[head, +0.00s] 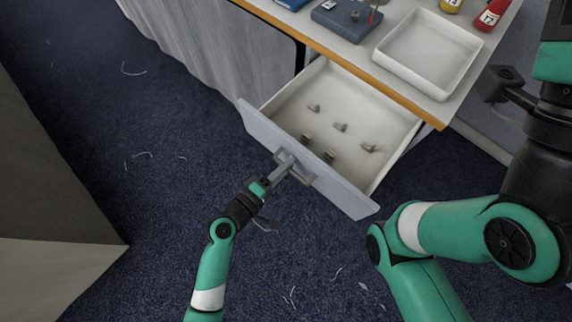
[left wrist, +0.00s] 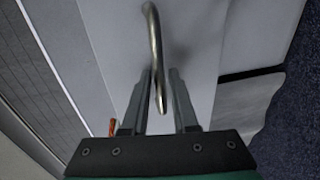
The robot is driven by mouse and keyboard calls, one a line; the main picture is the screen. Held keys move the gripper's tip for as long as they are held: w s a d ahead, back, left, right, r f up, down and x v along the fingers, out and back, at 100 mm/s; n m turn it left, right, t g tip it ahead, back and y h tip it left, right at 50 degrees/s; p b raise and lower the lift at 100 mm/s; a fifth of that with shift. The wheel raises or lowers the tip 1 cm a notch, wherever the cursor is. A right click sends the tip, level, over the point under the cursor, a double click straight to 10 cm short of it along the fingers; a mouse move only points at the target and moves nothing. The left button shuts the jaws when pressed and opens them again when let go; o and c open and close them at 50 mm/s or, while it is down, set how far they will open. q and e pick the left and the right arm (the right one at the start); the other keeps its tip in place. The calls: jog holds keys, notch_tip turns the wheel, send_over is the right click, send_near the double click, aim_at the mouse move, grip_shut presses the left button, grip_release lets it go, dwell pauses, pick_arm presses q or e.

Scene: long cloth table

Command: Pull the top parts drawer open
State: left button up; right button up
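The top parts drawer (head: 357,104) stands well open in the head view, its pale front panel (head: 345,192) far out from the table. Several small metal parts lie on the drawer floor. My left gripper (head: 285,165) is at the handle (head: 305,178) on the panel. In the left wrist view the curved metal handle (left wrist: 156,50) runs between the two fingers of my left gripper (left wrist: 160,72). The fingers are close on either side of it; whether they touch it is unclear.
A white tray (head: 425,52) stands on the tabletop above the drawer. A blue-grey device (head: 345,20) and red (head: 492,14) and yellow bottles are farther back. My right arm is at the right. Dark carpet in front of the drawer is mostly clear.

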pick_arm(q)
jog(key=shift+s+a, duration=0.1)
jog(key=p+v, duration=0.3)
jog(key=v, duration=0.8)
jog(key=shift+s+a+r, duration=0.1)
jog(key=shift+s+r, duration=0.05)
